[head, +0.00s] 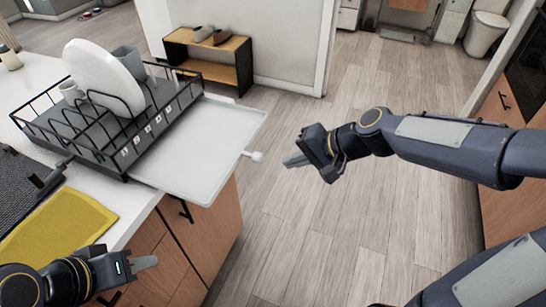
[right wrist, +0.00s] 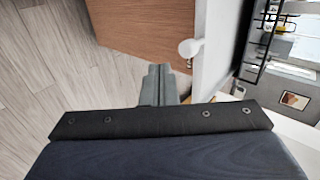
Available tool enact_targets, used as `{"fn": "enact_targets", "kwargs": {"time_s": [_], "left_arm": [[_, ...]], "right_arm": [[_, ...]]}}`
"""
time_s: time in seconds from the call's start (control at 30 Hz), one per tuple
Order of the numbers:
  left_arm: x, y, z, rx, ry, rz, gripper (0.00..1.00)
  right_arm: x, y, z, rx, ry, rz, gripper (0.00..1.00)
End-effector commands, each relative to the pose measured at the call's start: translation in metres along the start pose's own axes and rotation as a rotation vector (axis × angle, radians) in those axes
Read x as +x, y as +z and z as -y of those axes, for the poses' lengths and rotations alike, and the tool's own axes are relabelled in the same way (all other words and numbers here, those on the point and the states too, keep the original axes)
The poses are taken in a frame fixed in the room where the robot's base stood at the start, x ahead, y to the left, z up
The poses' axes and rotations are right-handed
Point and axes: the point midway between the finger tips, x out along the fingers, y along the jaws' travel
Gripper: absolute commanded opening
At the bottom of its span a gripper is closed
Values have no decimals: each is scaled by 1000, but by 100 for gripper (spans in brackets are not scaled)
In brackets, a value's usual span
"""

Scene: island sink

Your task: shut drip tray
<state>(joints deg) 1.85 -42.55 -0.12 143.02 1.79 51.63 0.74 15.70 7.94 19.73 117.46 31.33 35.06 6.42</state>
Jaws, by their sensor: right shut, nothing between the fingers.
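The white drip tray (head: 212,148) is slid out from under the black dish rack (head: 130,132) and juts past the counter edge over the floor. Its small white knob (head: 257,156) is on the tray's outer right edge. My right gripper (head: 284,162) is shut and empty, just to the right of the knob and apart from it. In the right wrist view the knob (right wrist: 190,48) shows just beyond the shut fingers (right wrist: 160,72), slightly to their right. My left gripper (head: 157,262) is low at the left, near the counter's front edge; its fingers look together.
The rack holds a white plate (head: 103,76) and cups. A yellow cloth (head: 58,226) lies on the counter. Wooden cabinet fronts (head: 205,235) are below the tray. A low shelf (head: 208,62) stands behind. The floor (head: 320,220) around my right gripper is clear.

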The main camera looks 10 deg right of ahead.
Motion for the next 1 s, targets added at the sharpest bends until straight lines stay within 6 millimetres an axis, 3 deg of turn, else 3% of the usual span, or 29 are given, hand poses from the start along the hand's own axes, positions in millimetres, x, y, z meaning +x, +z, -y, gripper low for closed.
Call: {"fn": "enact_targets", "kwargs": {"time_s": [0.1,0.3,0.83,1.0], "left_arm": [[-3,-1,-1,0,0,0,36],[-9,-5,-4,0,0,0,36],[-10,-5,-5,0,0,0,36],[-16,-8,-7,0,0,0,36]], "right_arm": [[22,1,5,-2,1,6,0],[39,1,23,-2,1,2,0],[46,0,28,-1,1,0,0],[56,1,39,-4,1,3,0]]}}
